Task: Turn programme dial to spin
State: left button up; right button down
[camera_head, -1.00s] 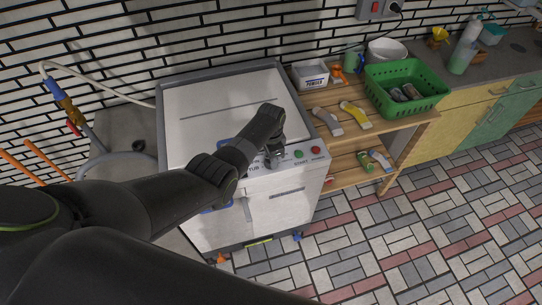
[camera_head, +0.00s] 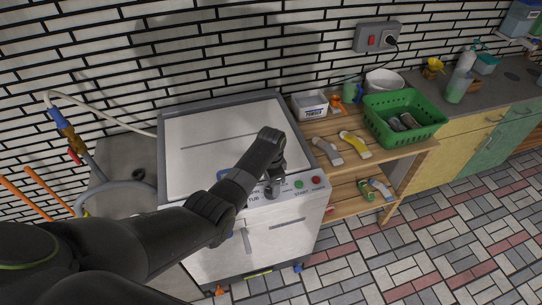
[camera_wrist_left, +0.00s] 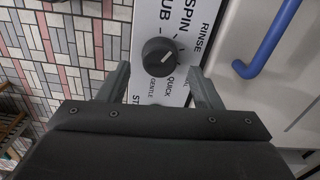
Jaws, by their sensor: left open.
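The programme dial (camera_wrist_left: 160,57) is a round black knob on the white control panel of a washing machine. Its pale mark points to the upper right in the left wrist view. Printed words SPIN, RINSE, QUICK, GENTLE and a partly cut-off TUB surround it. My left gripper (camera_wrist_left: 159,76) is open, with one finger to each side of the dial; I cannot tell whether either touches it. In the head view my left gripper (camera_head: 275,173) is above the front panel, over the dial (camera_head: 271,191). My right gripper is not in view.
The machine's flat white lid (camera_head: 215,135) lies behind the panel. A blue handle (camera_wrist_left: 268,42) shows in the wrist view. A wooden shelf with a green basket (camera_head: 405,115) stands to the right.

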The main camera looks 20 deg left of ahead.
aim_at(271, 189)
pick_arm(q)
notch_tip(271, 189, up, 15)
jog(key=b, duration=0.2)
jog(key=shift+f, duration=0.15)
dwell(0.4)
